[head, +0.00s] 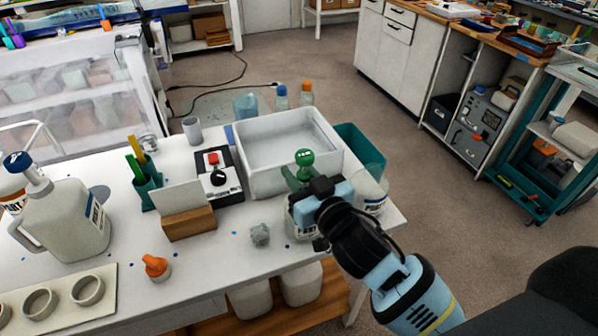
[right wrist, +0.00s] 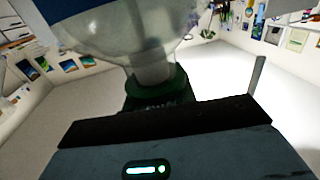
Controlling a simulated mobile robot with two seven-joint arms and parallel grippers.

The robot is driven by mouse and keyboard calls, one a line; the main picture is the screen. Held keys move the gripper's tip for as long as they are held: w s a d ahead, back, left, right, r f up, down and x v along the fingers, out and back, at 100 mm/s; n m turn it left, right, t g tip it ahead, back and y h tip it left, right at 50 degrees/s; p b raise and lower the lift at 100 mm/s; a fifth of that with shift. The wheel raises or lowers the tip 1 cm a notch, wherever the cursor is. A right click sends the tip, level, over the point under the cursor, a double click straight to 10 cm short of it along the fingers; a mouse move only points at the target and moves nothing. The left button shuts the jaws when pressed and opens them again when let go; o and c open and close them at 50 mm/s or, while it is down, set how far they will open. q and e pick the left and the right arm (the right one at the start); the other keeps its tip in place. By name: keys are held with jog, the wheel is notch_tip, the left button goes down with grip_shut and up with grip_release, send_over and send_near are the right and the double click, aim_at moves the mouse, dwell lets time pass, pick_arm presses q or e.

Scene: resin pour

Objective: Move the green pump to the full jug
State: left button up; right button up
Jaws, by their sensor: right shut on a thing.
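The green pump (head: 303,158) stands upright at the front right corner of the white tub. My right gripper (head: 305,186) is shut on it; in the right wrist view its green collar (right wrist: 160,88) shows at the jaws. A translucent jug (head: 302,218) with a printed label is right below the gripper, partly hidden by it. In the right wrist view a clear vessel's neck (right wrist: 152,68) meets the green collar; I cannot tell whether they are joined. Another translucent jug (head: 374,188) stands just right of the gripper. Their fill levels are unclear. My left gripper is out of view.
The white tub (head: 262,183) and a teal bin (head: 362,148) are behind the gripper. A grey lump (head: 260,234) and an orange-topped thing (head: 156,267) are on the table. The front middle of the table is mostly clear.

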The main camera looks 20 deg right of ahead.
jog(key=o, duration=1.1)
jog(key=shift+s, duration=0.1)
jog(key=shift+s+f, duration=0.1)
jog(key=shift+s, duration=0.25)
jog(key=s, duration=0.2)
jog(key=s+d, duration=0.1)
jog(key=s, duration=0.4)
jog(key=shift+d+b, duration=0.25)
jog(key=shift+b, duration=0.1)
jog(key=shift+w+r, duration=0.1)
jog(key=shift+r, duration=0.15)
